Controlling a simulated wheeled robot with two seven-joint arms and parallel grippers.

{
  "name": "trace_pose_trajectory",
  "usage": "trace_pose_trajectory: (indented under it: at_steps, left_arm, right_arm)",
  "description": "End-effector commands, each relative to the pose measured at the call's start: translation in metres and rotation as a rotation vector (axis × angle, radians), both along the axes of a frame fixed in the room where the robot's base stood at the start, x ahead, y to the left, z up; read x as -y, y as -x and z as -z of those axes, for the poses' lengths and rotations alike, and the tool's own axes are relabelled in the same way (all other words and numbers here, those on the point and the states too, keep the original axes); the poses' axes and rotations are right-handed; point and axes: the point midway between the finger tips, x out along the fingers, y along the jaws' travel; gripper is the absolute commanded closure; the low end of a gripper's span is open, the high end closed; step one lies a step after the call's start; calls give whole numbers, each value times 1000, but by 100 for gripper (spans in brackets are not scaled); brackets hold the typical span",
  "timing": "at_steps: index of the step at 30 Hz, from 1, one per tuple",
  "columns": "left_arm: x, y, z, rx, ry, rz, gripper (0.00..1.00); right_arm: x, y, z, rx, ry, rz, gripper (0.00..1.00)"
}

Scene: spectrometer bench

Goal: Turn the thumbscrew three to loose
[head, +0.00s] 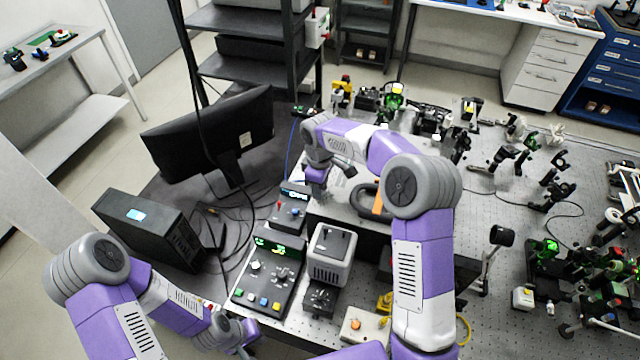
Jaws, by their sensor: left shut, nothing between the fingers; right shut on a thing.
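My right gripper (318,193) points down at the left end of the black raised housing (345,222), behind the small grey box. It is shut on a small part there, which I take to be a thumbscrew. The fingers hide that part, so I cannot read its number or tell how far it is turned. My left gripper (246,340) is low at the bottom of the view, in front of the control panel. It is shut and empty, apart from everything on the bench.
A control panel with knobs and coloured buttons (268,280) and a grey box (332,254) stand between my arms. A monitor (215,135) and a black computer case (150,228) are at the left. Optics crowd the perforated bench (510,215) at the right.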

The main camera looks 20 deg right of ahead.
Motion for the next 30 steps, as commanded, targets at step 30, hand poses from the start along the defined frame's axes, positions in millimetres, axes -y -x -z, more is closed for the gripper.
trace_pose_trajectory:
  at_steps: [30]
  left_arm:
    - [0, 0, -26, 0, 0, 0, 100]
  right_arm:
    - [-1, -1, -1, 4, -1, -787, 100]
